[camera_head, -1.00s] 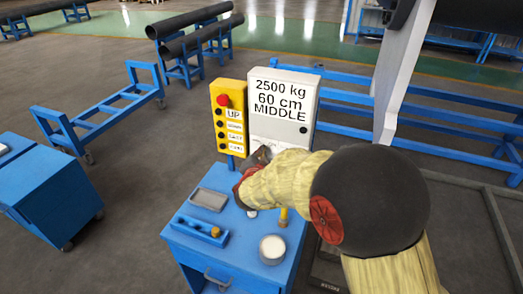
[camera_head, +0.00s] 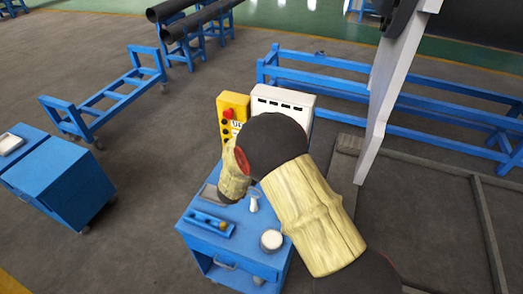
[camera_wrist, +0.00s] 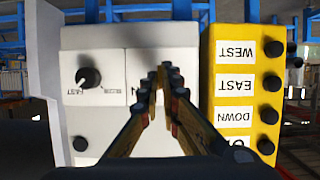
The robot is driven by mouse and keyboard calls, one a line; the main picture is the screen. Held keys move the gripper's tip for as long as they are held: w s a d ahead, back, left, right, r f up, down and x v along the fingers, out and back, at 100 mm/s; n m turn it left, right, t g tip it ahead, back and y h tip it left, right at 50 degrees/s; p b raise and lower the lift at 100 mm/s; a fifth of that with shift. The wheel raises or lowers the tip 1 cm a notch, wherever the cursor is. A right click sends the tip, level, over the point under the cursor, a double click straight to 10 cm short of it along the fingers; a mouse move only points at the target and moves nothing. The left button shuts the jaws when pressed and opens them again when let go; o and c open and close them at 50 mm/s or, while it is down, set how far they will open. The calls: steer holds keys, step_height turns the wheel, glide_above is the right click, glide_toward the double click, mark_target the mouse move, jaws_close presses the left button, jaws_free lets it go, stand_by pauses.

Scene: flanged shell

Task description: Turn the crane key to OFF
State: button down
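The crane's control box is a light grey panel (camera_wrist: 103,125), seen upside down in the wrist view. It carries a black knob (camera_wrist: 88,78) marked FAST and a white label plate (camera_wrist: 136,66) with part of a letter N showing. My gripper (camera_wrist: 165,74) is in front of that plate, its two fingertips close together with a narrow gap. The crane key is not visible; the fingers cover the middle of the plate. I cannot tell if they touch or hold it. In the head view my arm hides the front of the grey box (camera_head: 284,101) and my gripper.
A yellow button box (camera_wrist: 240,80) marked WEST, EAST and DOWN stands beside the panel. A blue cart (camera_head: 245,240) below holds a white round container (camera_head: 271,240) and small parts. A grey post (camera_head: 395,90) rises to the right.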

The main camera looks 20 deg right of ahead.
steer(key=shift+w+a+f+n+g+h+p, duration=0.15)
steer(key=shift+n+g+h+p, duration=0.25)
steer(key=shift+n+h+p, duration=0.9)
steer(key=shift+w+a+n+g+h+p, duration=0.15)
steer(key=shift+n+g+h+p, duration=0.3)
steer(key=shift+n+p, duration=1.5)
steer(key=shift+s+m+p, duration=0.1)
steer(key=shift+m+p, duration=0.15)
steer(key=shift+p, duration=0.1)
steer(key=c, duration=2)
jaws_free()
steer(key=shift+c, duration=0.2)
steer(key=shift+a, duration=0.1)
steer(key=v, duration=1.1)
steer(key=shift+s+a, duration=0.25)
steer(key=shift+a, duration=0.1)
